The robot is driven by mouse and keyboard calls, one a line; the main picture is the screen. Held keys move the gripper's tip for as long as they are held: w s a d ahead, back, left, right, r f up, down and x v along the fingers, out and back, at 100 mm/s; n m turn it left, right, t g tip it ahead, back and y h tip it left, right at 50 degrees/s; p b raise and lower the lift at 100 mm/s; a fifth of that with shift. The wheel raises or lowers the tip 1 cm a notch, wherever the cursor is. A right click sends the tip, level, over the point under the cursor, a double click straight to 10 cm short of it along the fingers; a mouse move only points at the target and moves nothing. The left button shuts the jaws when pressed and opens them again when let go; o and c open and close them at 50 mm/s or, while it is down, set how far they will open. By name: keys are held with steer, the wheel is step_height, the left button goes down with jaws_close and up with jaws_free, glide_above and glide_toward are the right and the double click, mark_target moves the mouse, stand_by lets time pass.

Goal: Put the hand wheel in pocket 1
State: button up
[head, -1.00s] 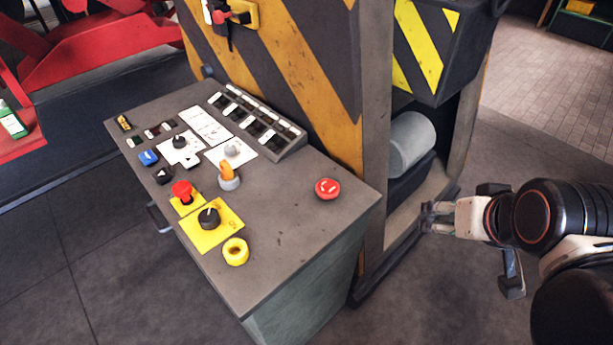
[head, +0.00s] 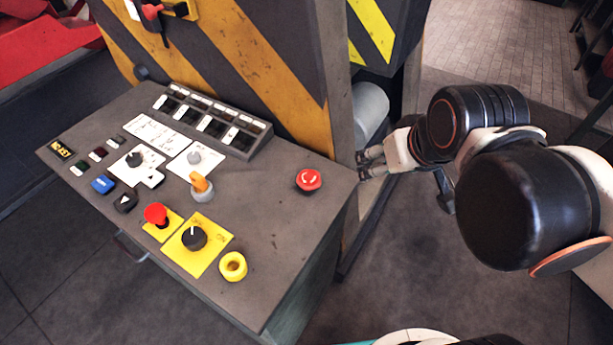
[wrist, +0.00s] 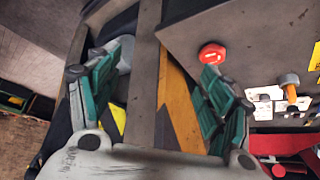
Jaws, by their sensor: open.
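I cannot make out a hand wheel or a marked pocket 1 in either view. My gripper (head: 372,162) is at the right edge of the grey console (head: 270,235), close to its far right corner, in the head view. In the wrist view my gripper (wrist: 160,85) has its two green-padded fingers spread wide, with nothing between the pads. Beyond them are a grey post and the striped cabinet. A red round button (head: 309,180) is on the console left of my gripper; it also shows in the wrist view (wrist: 212,54).
The console carries a yellow ring (head: 232,266), a red mushroom button (head: 156,214), a black knob (head: 194,238), an orange switch (head: 201,185) and a slotted module (head: 212,120). A striped cabinet (head: 270,75) stands behind, with a grey cylinder (head: 371,108) inside.

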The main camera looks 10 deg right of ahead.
steer(key=w+a+r+n+g+p, duration=0.25)
steer(key=w+r+n+p, duration=0.2)
steer(key=w, duration=0.25)
steer(key=n+g+p, duration=0.4)
steer(key=n+p, duration=0.1)
steer(key=n, duration=0.2)
glide_above(309, 177)
step_height(309, 177, down, 6)
steer(key=shift+m, duration=0.25)
steer(key=f+b, duration=0.3)
steer(key=f, duration=0.2)
steer(key=f+b, duration=0.2)
steer(key=f, duration=0.1)
steer(key=shift+w+d+f+b, duration=0.1)
steer(key=shift+w+f+b, duration=0.15)
steer(key=shift+b, duration=0.1)
steer(key=f+b, duration=0.2)
steer(key=f, duration=0.1)
steer(key=f+b, duration=0.1)
steer(key=f, duration=0.1)
steer(key=shift+s+b, duration=0.3)
steer(key=shift+b, duration=0.05)
steer(key=c, duration=1.5)
